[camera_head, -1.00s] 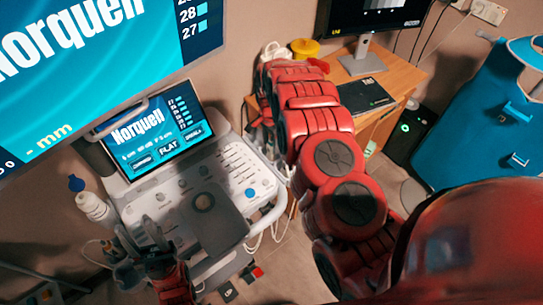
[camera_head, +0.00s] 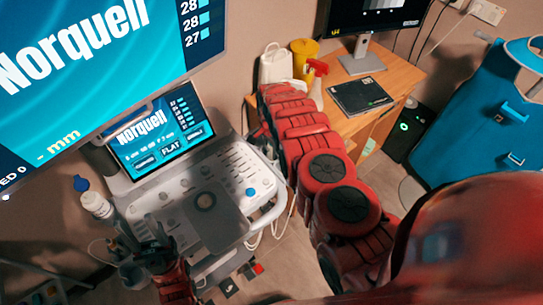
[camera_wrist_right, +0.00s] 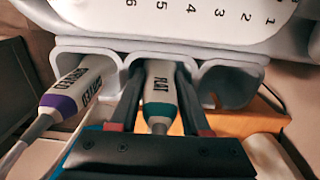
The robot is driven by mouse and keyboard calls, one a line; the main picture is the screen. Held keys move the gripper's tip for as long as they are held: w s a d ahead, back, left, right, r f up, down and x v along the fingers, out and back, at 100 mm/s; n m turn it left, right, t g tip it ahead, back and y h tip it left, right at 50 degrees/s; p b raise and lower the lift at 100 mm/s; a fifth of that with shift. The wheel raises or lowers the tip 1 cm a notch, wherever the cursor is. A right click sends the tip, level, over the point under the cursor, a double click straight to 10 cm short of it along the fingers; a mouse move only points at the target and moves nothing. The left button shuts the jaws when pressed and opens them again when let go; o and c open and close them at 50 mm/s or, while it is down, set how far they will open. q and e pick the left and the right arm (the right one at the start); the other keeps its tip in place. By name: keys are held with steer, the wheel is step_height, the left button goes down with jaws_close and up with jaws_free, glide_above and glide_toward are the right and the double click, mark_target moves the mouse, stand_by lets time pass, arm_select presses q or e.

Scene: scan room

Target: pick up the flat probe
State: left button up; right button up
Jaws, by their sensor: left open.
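The flat probe (camera_wrist_right: 160,84), pale with a teal band and the word FLAT, stands in the middle holder slot in the right wrist view. My right gripper (camera_wrist_right: 157,98) is open, with one dark finger on each side of the probe; I cannot tell whether they touch it. In the head view my right arm reaches to the console's right side, and the probe and that gripper are hidden there. My left gripper (camera_head: 152,250) is open and empty at the console's lower left.
A second probe (camera_wrist_right: 75,85) with a purple band sits in the left slot; the right slot (camera_wrist_right: 228,80) is empty. The ultrasound console (camera_head: 200,190) has a screen showing FLAT. A wooden desk (camera_head: 385,95) with a notebook, monitor and yellow container stands behind my right arm.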

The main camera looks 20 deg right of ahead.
jaws_close()
steer(key=shift+r, duration=0.1)
